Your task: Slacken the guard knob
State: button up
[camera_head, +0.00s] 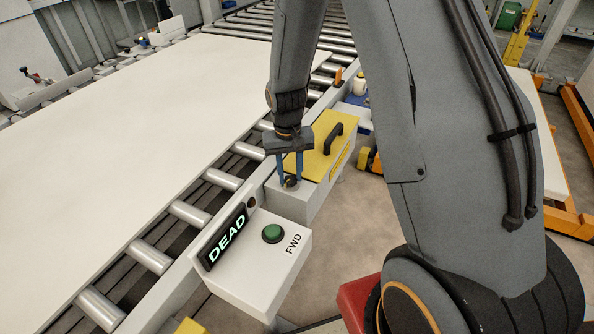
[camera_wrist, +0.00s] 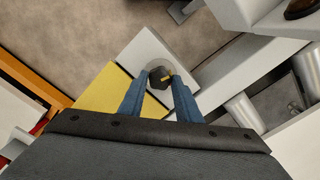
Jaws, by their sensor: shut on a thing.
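The guard knob (camera_wrist: 158,78) is a small dark knob with a yellow mark, on a round grey base on top of a light grey box (camera_head: 293,205). My gripper (camera_head: 289,182) points down over the box, and its blue fingers are shut on the knob from both sides. The knob also shows between the fingertips in the head view (camera_head: 291,181), partly hidden by them. Beside it is a yellow guard cover (camera_head: 318,150) with a black handle (camera_head: 333,138). The yellow cover also shows in the wrist view (camera_wrist: 104,92).
A white control box with a green button (camera_head: 272,233) marked FWD and a display reading DEAD (camera_head: 226,238) stands in front. A roller conveyor (camera_head: 150,256) carries a large white panel (camera_head: 120,110) at left. An orange frame (camera_head: 570,222) stands at right.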

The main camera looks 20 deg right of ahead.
aim_at(292, 180)
jog(key=shift+s+d+f, duration=0.1)
jog(key=shift+s+f, duration=0.1)
jog(key=shift+s, duration=0.15)
jog(key=o, duration=1.1)
jog(key=shift+w, duration=0.1)
jog(key=shift+c, duration=0.2)
jog(key=shift+r, duration=0.1)
jog(key=shift+w+r, duration=0.1)
jog(key=shift+r, duration=0.25)
jog(key=r, duration=0.2)
jog(key=r+b, duration=0.1)
jog(key=r, duration=0.4)
jog(key=shift+s+a+r, duration=0.15)
jog(key=shift+s+a, duration=0.05)
jog(key=shift+s, duration=0.05)
jog(key=shift+d, duration=0.1)
jog(key=shift+w+d, duration=0.1)
